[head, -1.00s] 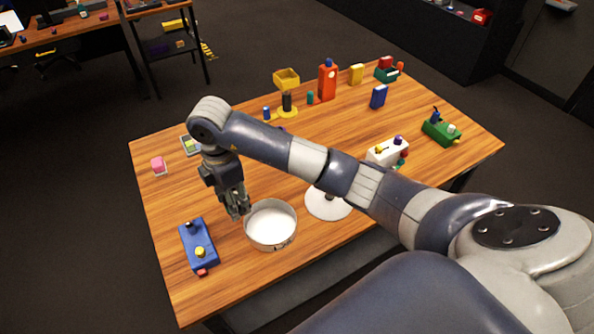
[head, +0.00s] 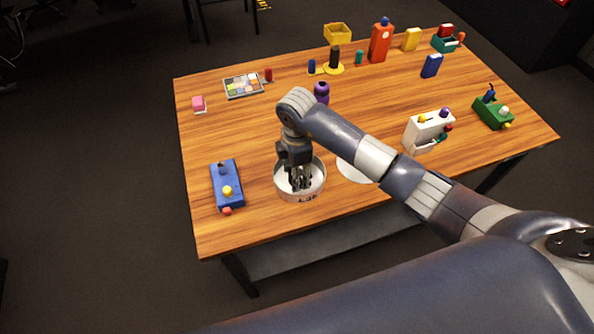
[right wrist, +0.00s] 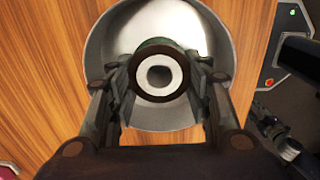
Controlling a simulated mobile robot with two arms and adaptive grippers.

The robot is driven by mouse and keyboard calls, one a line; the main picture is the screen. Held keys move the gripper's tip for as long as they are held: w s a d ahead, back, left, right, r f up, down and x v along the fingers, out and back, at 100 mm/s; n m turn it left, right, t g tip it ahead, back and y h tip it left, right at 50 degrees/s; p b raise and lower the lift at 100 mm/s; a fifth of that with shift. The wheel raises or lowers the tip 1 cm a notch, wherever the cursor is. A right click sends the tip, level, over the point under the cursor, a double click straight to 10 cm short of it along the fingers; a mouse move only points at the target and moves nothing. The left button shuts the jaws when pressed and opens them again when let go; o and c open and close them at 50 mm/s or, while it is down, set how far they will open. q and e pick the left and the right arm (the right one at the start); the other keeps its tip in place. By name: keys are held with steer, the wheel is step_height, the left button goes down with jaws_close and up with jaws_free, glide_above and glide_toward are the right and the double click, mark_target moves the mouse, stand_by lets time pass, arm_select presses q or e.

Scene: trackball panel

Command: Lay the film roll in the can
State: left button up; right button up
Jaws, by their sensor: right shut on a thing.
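The can (head: 313,189) is a round, open, pale metal can near the table's front edge; it also shows in the right wrist view (right wrist: 112,38). My right gripper (head: 300,186) points down inside the can's outline. In the right wrist view my right gripper (right wrist: 163,85) is shut on the film roll (right wrist: 179,78), a dark-rimmed roll with a white face and a dark centre hole. Whether the roll touches the can floor cannot be told. What seems to be my left gripper (right wrist: 275,132) shows at the lower right of that view, its opening unclear.
A white disc (head: 352,170) lies right of the can, partly behind my arm. A blue box with knobs (head: 227,187) lies left. A white panel (head: 424,130) and a purple object (head: 322,91) stand behind. The wooden table (head: 245,135) is clear at the middle left.

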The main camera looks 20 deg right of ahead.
steer(key=shift+f, duration=0.2)
steer(key=o, duration=1)
steer(key=shift+o, duration=0.2)
steer(key=shift+r, duration=0.3)
step_height(320, 180, up, 12)
steer(key=b, duration=0.1)
steer(key=shift+f+b, duration=0.15)
steer(key=shift+b, duration=0.15)
